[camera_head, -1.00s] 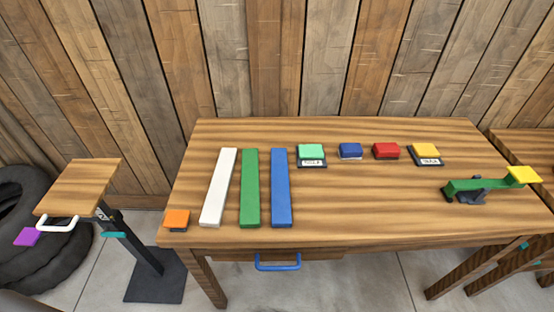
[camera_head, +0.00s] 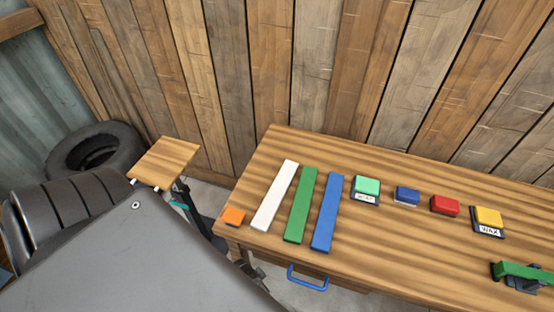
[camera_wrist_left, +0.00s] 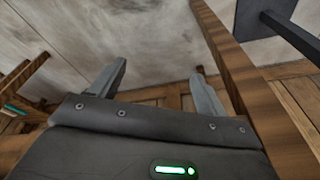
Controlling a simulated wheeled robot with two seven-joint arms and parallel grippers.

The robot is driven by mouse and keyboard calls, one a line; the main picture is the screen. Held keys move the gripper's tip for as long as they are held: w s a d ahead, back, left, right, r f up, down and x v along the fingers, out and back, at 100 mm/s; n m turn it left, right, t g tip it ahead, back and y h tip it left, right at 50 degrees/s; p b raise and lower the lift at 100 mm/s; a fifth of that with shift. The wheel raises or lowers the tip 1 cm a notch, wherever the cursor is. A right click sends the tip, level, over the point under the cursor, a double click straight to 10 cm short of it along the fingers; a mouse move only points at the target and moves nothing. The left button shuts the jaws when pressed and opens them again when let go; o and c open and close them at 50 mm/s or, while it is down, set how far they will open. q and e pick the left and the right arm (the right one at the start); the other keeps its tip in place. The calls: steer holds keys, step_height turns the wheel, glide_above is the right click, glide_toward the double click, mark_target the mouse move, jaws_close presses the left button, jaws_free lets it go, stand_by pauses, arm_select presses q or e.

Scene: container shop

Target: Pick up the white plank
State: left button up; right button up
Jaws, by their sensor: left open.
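The white plank (camera_head: 275,197) lies flat at the left end of the wooden table (camera_head: 400,235), left of a green plank (camera_head: 301,205) and a blue plank (camera_head: 328,212). My left arm covers the lower left of the head view. Its gripper is mostly hidden there, with a dark part just off the table's front left corner, apart from the white plank. In the left wrist view my left gripper (camera_wrist_left: 157,82) has its two fingers spread with nothing between them. No plank shows in that view.
An orange block (camera_head: 233,216) sits near the table's left corner. Green, blue, red and yellow blocks stand right of the planks. A blue handle (camera_head: 308,279) juts from the table front. A small stand (camera_head: 165,162) and tyre (camera_head: 92,150) are left. Table wood (camera_wrist_left: 250,85) runs beside the fingers.

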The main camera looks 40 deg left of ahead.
arm_select(q)
step_height(320, 180, up, 22)
steer(key=w+p, duration=0.2)
steer(key=p, duration=0.3)
steer(key=n+t+y+p, duration=0.1)
steer(key=n+t+p, duration=0.1)
steer(key=n, duration=0.3)
glide_toward(273, 199)
steer(key=b+x, duration=0.2)
steer(key=x, duration=0.1)
steer(key=shift+a, duration=0.1)
steer(key=shift+w+f, duration=0.2)
steer(key=shift+f, duration=0.1)
arm_select(e)
step_height(273, 199, up, 6)
arm_select(q)
steer(key=shift+w+f+b, duration=0.1)
steer(key=shift+f+b, duration=0.25)
steer(key=shift+f, duration=0.05)
steer(key=b+x, duration=0.1)
steer(key=x, duration=0.3)
steer(key=shift+w+f, duration=0.15)
arm_select(e)
steer(key=shift+f, duration=0.8)
steer(key=shift+d, duration=0.1)
arm_select(q)
steer(key=c, duration=1.2)
